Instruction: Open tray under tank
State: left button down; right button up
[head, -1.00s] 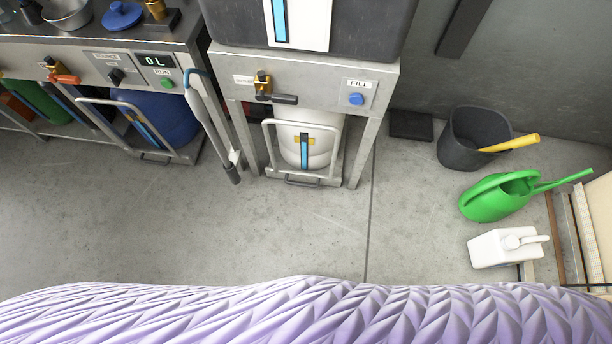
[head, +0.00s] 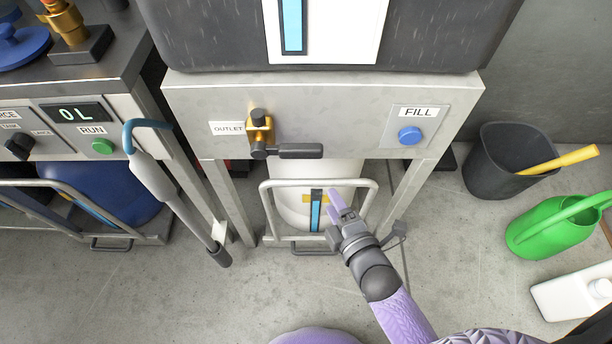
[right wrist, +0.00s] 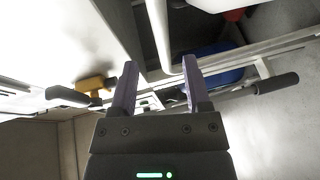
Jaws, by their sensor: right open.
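The tank (head: 430,35) is a dark grey block on a metal stand. Under it stands the tray (head: 268,240), with a pale tubular rail (head: 285,183) and a low dark handle (head: 308,251) at its front. A white container (head: 293,205) with a blue level strip stands on the tray. My right gripper (head: 336,203) is open and empty, in front of the rail's right part in the head view; I cannot tell whether it touches. The right wrist view shows its two parted fingers (right wrist: 158,82) with a pale tube beyond them. My left gripper is not in view.
A brass outlet valve (head: 260,132) with a dark lever and a blue FILL button (head: 410,136) are on the stand above. A hose nozzle (head: 175,195) hangs at left.

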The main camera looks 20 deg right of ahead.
aim_at(321, 186)
jog(key=b+x, duration=0.1)
jog(key=x, duration=0.1)
jog(key=b+x, duration=0.1)
jog(key=x, duration=0.1)
jog(key=b+x, duration=0.1)
jog(key=x, duration=0.1)
jog(key=shift+w+f, duration=0.2)
jog(key=shift+f, duration=0.1)
jog(key=shift+w, duration=0.25)
jog(key=shift+r, duration=0.15)
jog(key=c, duration=0.5)
grip_shut()
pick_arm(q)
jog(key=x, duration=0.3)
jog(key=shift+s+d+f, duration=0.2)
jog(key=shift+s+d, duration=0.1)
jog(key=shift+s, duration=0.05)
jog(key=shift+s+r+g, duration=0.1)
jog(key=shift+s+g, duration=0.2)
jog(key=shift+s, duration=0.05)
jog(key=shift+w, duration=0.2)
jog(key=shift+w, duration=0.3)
